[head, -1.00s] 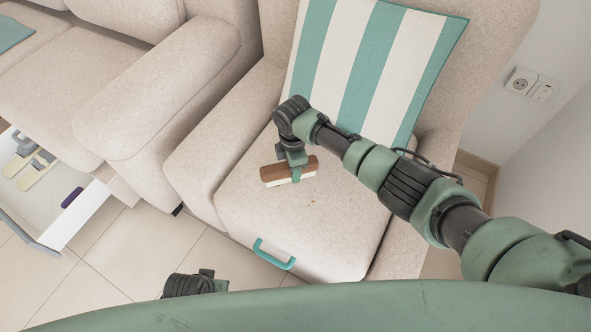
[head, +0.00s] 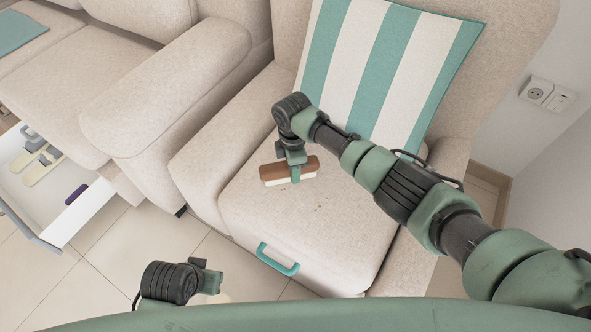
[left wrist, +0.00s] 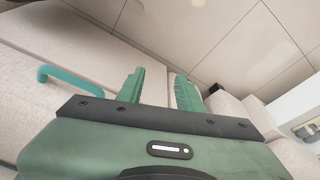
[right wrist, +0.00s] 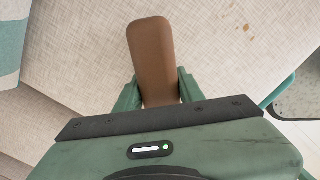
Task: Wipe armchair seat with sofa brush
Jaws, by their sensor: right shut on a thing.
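The armchair seat (head: 300,235) is beige fabric with a few small brown specks (head: 317,209) near its middle; specks also show in the right wrist view (right wrist: 247,32). My right gripper (head: 296,172) is shut on the sofa brush (head: 272,174), which has a brown back and pale bristles. The brush is at the seat, just behind the specks; I cannot tell whether the bristles touch it. Its brown back fills the space between my right fingers in the right wrist view (right wrist: 153,62). My left gripper (left wrist: 163,88) is open and empty in front of the armchair, its fingers apart.
A striped teal and white cushion (head: 385,75) leans on the armchair's back. A teal handle (head: 277,260) is on the seat's front. A beige sofa (head: 150,90) stands at left, with an open white drawer (head: 80,215) holding several items. Tiled floor (head: 140,240) lies between.

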